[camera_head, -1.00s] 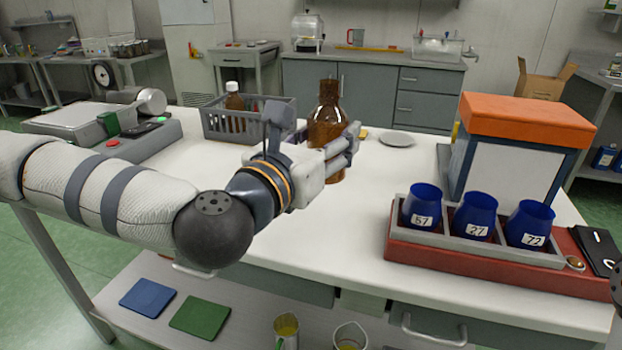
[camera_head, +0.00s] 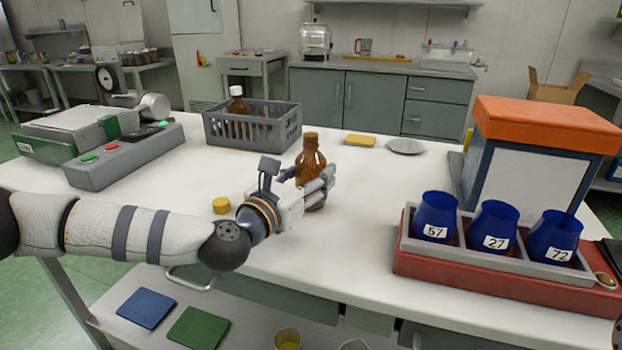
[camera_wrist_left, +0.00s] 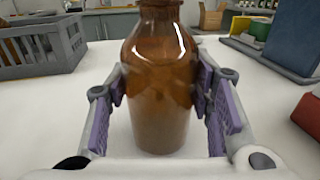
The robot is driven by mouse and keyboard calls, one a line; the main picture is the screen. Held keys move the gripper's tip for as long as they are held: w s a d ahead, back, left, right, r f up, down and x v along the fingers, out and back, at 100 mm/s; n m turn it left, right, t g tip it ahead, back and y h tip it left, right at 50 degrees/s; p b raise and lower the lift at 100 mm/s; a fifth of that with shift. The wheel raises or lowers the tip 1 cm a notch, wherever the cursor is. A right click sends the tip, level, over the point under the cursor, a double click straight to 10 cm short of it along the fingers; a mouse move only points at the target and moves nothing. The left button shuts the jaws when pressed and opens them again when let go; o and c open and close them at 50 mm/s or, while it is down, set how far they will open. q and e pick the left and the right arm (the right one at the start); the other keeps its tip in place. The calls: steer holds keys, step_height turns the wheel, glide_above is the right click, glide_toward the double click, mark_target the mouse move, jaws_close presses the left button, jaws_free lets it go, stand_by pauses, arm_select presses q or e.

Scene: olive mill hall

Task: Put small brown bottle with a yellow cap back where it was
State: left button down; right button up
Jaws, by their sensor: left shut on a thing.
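My left gripper (camera_head: 318,187) is shut around the body of a brown glass bottle (camera_head: 310,160), which stays upright. The bottle's neck looks bare, with no cap on it. In the left wrist view the bottle (camera_wrist_left: 158,85) sits between the two purple-padded fingers, over the white table top. I cannot tell whether its base touches the table. A round yellow cap (camera_head: 221,205) lies on the table, left of the gripper and behind the forearm.
A grey crate (camera_head: 278,134) holding brown bottles, one white-capped, stands behind the gripper. A yellow block (camera_head: 360,140) and a grey dish (camera_head: 405,146) lie at the back. A red-grey rack (camera_head: 410,247) with blue cups is at right. White table surface around the bottle is clear.

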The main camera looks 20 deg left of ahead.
arm_select(q)
steer(key=shift+f, duration=0.15)
steer(key=shift+f, duration=0.2)
steer(key=c, duration=0.8)
jaws_free()
steer(key=shift+o, duration=0.2)
steer(key=shift+s+r, duration=0.15)
steer(key=shift+r, duration=0.1)
steer(key=v, duration=1.1)
steer(key=shift+s+a+f, duration=0.15)
steer(key=shift+s, duration=0.25)
